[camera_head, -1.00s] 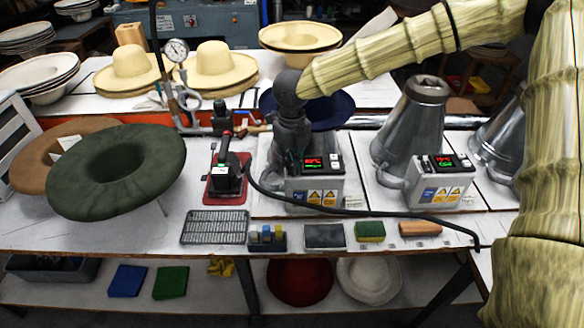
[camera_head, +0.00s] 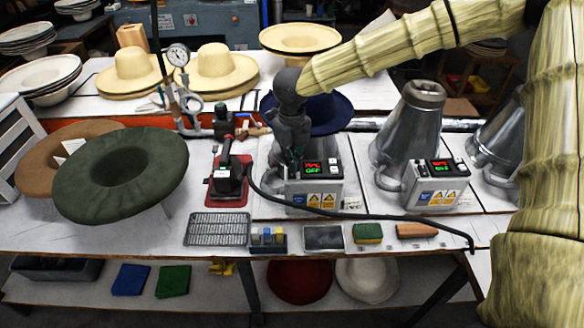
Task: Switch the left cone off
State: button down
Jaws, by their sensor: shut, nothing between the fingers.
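The left cone (camera_head: 276,165) is metal and mostly hidden behind my dark gripper and wrist. Its grey control box (camera_head: 315,190) stands in front, with yellow warning labels. The box's display (camera_head: 312,167) shows a red line above a green line that seems to read OFF. White switches (camera_head: 334,166) sit right of the display. My gripper (camera_head: 294,163) is shut and empty, pointing down just left of the display, close to the box's top. I cannot tell whether it touches the box.
A second metal cone (camera_head: 412,130) with its lit control box (camera_head: 437,185) stands to the right. A steam iron (camera_head: 229,180) rests on a red pad at left, its black hose crossing the front. A green felt hat (camera_head: 120,175) is farther left.

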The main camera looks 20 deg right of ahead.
aim_at(292, 175)
jog(key=shift+r+p, duration=1.7)
jog(key=shift+r, duration=0.25)
